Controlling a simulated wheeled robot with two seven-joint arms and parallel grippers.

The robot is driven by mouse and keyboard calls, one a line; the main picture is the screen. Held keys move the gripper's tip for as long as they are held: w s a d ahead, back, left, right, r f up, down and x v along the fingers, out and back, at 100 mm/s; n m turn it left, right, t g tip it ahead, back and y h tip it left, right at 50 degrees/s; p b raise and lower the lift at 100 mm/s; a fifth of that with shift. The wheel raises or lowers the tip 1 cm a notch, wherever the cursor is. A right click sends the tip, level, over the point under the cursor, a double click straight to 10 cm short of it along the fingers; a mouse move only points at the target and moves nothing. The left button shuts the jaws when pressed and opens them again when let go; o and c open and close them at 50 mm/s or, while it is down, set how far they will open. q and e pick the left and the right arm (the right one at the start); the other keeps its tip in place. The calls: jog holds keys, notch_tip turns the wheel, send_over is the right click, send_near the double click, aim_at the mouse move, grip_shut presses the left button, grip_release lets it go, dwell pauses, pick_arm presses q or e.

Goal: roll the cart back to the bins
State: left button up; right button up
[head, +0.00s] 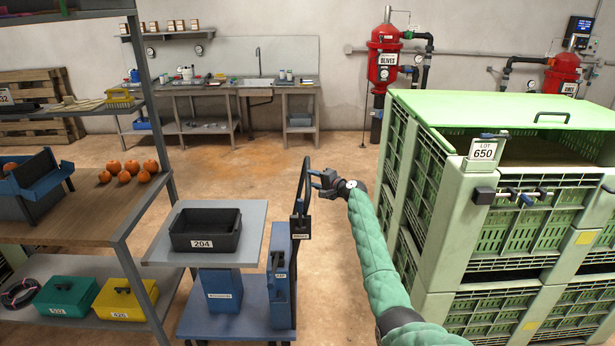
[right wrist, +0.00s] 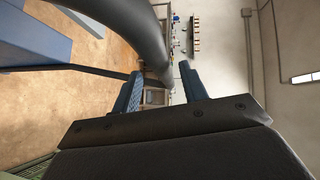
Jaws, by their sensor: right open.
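The cart (head: 252,228) has a grey top, a lower shelf and a dark upright handle (head: 305,190) on its right side. A black tray labelled 204 (head: 205,231) sits on the top. My right gripper (head: 317,183) is open just right of the handle's upper part. In the right wrist view the dark handle bar (right wrist: 148,35) runs close to the open fingers (right wrist: 162,88); I cannot tell whether they touch it. The stacked green bins (head: 470,230) stand to the right of the cart, beyond my right arm. My left gripper is not in view.
A shelf rack (head: 128,198) with orange fruit and boxes stands close on the cart's left. Blue containers (head: 281,281) ride on the cart's lower shelf. Open floor (head: 250,165) lies behind the cart, before the workbench (head: 215,90) and red tanks (head: 383,60).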

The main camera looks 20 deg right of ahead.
aim_at(308, 177)
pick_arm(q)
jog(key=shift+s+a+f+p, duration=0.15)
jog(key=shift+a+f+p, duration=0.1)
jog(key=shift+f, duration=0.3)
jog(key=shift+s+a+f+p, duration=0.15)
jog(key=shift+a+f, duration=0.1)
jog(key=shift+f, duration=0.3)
pick_arm(e)
jog(key=shift+x, duration=1.9)
jog(key=shift+c, duration=0.2)
jog(key=shift+d, duration=0.1)
grip_shut()
